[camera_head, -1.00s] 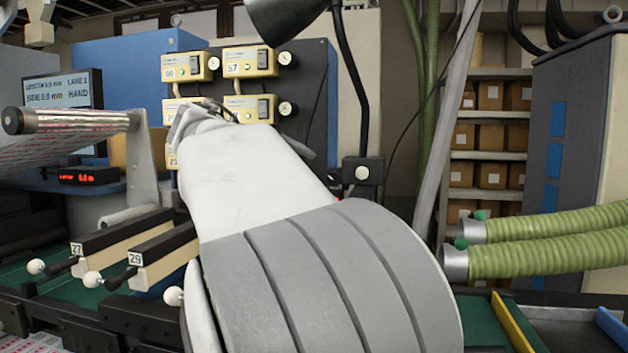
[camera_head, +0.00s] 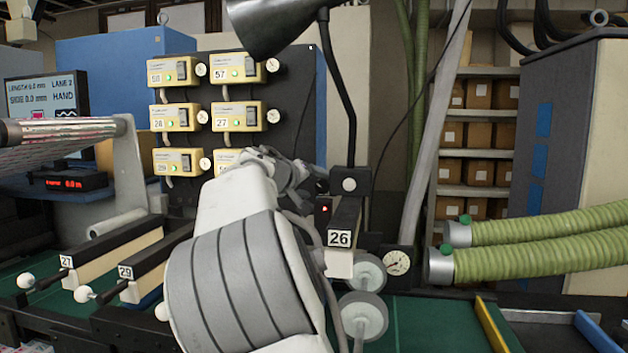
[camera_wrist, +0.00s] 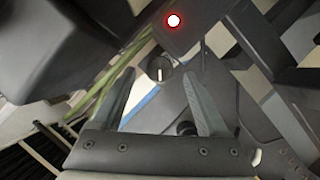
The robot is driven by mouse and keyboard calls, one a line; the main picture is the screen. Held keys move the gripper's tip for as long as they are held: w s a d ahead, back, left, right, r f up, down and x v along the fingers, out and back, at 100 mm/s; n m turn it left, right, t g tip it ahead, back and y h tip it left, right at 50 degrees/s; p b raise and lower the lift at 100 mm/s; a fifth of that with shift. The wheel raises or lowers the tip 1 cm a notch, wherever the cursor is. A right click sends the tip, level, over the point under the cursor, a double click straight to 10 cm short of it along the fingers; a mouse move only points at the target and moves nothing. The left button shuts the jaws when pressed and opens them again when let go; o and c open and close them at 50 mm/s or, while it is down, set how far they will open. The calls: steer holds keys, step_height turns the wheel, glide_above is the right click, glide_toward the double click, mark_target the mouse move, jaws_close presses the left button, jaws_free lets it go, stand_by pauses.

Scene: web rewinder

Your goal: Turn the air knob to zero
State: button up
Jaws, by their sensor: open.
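A dark round knob (camera_wrist: 160,70) with a short white pointer line shows in the wrist view, just beyond and between my fingertips. I take it for the air knob; the line runs nearly upright in that picture, and no scale is readable. My gripper (camera_wrist: 157,80) is open, with one finger to each side of the knob in the picture and nothing held. I cannot tell how far the knob lies beyond the tips. In the head view my gripper (camera_head: 300,178) is right of the yellow boxes and my arm hides part of the area. The knob cannot be made out there.
A lit red lamp (camera_wrist: 173,20) is above the knob in the wrist view. A dial gauge (camera_head: 397,262) and rollers (camera_head: 362,315) are right of my arm. A black desk lamp (camera_head: 278,22) hangs overhead. Yellow numbered boxes (camera_head: 237,116) fill the panel behind. Green hoses (camera_head: 540,240) are right.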

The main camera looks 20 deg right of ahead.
mark_target(321, 186)
steer(key=shift+x, duration=1.3)
steer(key=shift+c, duration=0.2)
jaws_close()
